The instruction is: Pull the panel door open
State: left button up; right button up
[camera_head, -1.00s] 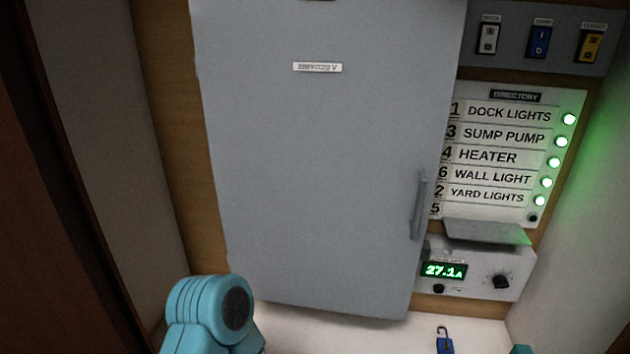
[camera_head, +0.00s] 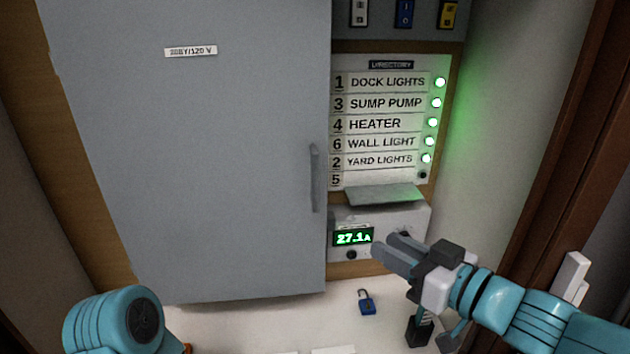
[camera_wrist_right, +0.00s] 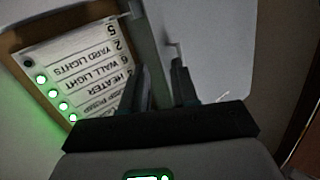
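The grey panel door (camera_head: 200,150) fills the left and middle of the head view and looks shut; no gap shows. Its upright grey handle (camera_head: 315,178) is near its right edge. My right gripper (camera_head: 382,246) is to the right of and below the handle, apart from it, in front of the ammeter box. In the right wrist view its two fingers (camera_wrist_right: 160,82) are spread with nothing between them. The door (camera_wrist_right: 215,45) shows there on the right, with the handle (camera_wrist_right: 173,50) beyond the fingertips. My left gripper is out of view; only a teal link of that arm shows.
The directory board (camera_head: 380,125) with green lamps is right of the door. A small shelf (camera_head: 385,194) juts out below it, above the ammeter box (camera_head: 350,215). A blue padlock (camera_head: 367,305) lies on the white ledge. Wooden framing (camera_head: 545,130) bounds the right side.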

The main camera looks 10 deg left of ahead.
jog(key=n+y, duration=0.1)
send_near(318, 182)
jog(key=x, duration=1)
jog(key=shift+w+a, duration=0.15)
jog(key=shift+a, duration=0.1)
grip_shut()
